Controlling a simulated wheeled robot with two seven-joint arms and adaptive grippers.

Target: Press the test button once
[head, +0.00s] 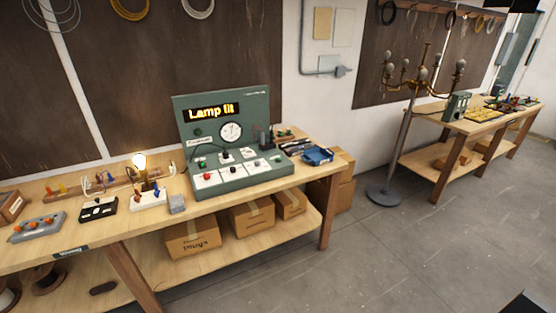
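A green test console (232,146) stands on the near workbench. Its display (211,112) reads "Lamp lit" in yellow letters, and a round dial (231,132) sits below it. The sloped front carries several small knobs and buttons, among them a red one (207,177) on a white panel. The labels are too small to read, so I cannot tell which is the test button. A small bulb (140,162) glows on the bench left of the console. Neither of my grippers is in view.
The near workbench (95,228) also holds a grey box with orange knobs (38,228), a black switch box (97,209) and a blue tray (317,155). A candelabra lamp (411,120) stands right, before a second bench. The floor between is clear.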

